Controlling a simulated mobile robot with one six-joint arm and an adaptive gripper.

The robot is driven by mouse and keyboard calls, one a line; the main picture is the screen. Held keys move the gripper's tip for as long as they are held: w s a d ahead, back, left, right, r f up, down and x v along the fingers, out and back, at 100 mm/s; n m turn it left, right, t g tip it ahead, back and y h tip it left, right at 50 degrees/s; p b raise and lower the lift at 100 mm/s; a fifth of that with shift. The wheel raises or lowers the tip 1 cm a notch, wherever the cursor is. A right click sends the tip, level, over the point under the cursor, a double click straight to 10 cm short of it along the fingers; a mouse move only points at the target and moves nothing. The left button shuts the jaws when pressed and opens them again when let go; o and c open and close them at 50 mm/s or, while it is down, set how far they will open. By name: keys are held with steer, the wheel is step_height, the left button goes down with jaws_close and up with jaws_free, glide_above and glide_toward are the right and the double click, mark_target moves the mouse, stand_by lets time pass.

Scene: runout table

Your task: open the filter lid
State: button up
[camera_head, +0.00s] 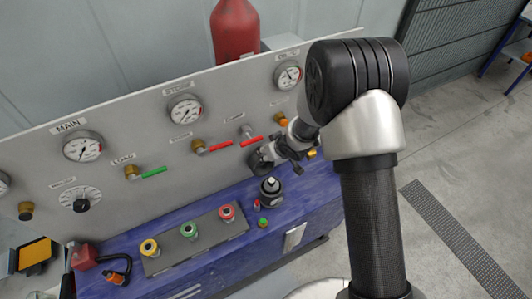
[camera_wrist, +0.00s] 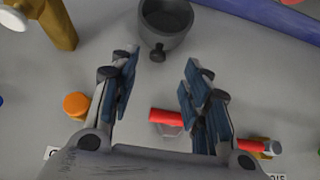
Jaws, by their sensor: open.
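A grey, cup-shaped filter housing (camera_wrist: 176,42) is at the top middle of the wrist view. Its round end looks dark, and a small dark knob (camera_wrist: 157,53) sits on its near edge. I cannot tell whether the lid is open or shut. The knob appears between and just past the fingertips, not touched.
Red valve handles (camera_wrist: 165,117) are near the fingers, with an orange knob (camera_wrist: 76,103) and brass fitting (camera_wrist: 58,22) to the left.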

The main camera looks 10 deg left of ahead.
steer(key=v, duration=0.5)
steer(key=shift+s+r, duration=0.1)
steer(key=shift+r, duration=0.05)
steer(key=shift+c, duration=0.2)
steer(key=s+d+f+t+y+b, duration=0.3)
steer(key=s+f+t+b, duration=0.25)
steer(key=b, duration=1.85)
steer(key=b+x, duration=0.2)
steer(key=x, duration=1.5)
steer(key=shift+w+a, duration=0.15)
steer(key=shift+w, duration=0.15)
jaws_close()
